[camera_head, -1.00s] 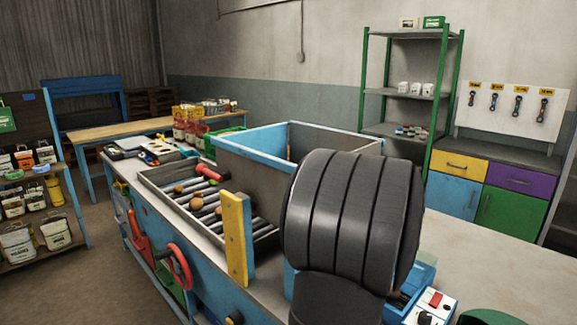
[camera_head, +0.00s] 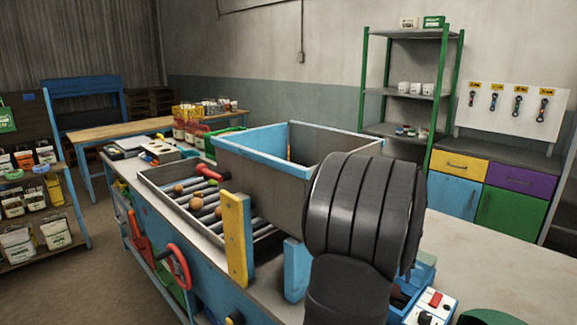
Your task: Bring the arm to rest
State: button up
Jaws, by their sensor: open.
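My dark ribbed arm link (camera_head: 357,215) stands large in the right foreground, in front of the bench. It hides part of the big open bin and the bench top behind it. My gripper does not show in this view, so its fingers and anything near them cannot be seen.
A blue and grey open bin (camera_head: 250,161) stands on the bench beside a roller tray (camera_head: 212,230). Yellow (camera_head: 237,240) and blue (camera_head: 297,270) posts rise at the bench's front edge. A small control box (camera_head: 431,306) sits right of my arm. The right bench top (camera_head: 500,265) is largely clear.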

jog(key=s+d+r, duration=0.6)
jog(key=s+r, duration=0.1)
jog(key=s, duration=0.3)
jog(key=s+a+f+m+g, duration=0.1)
jog(key=s+f+m, duration=0.1)
jog(key=s, duration=1.2)
jog(key=s+a+f+m, duration=0.2)
jog(key=s+f, duration=0.1)
jog(key=s, duration=1)
jog(key=shift+h, duration=0.3)
jog(key=shift+w+a+f, duration=0.1)
jog(key=shift+w+f, duration=0.5)
jog(key=shift+w, duration=0.35)
jog(key=shift+w+f, duration=0.55)
jog(key=shift+w, duration=0.4)
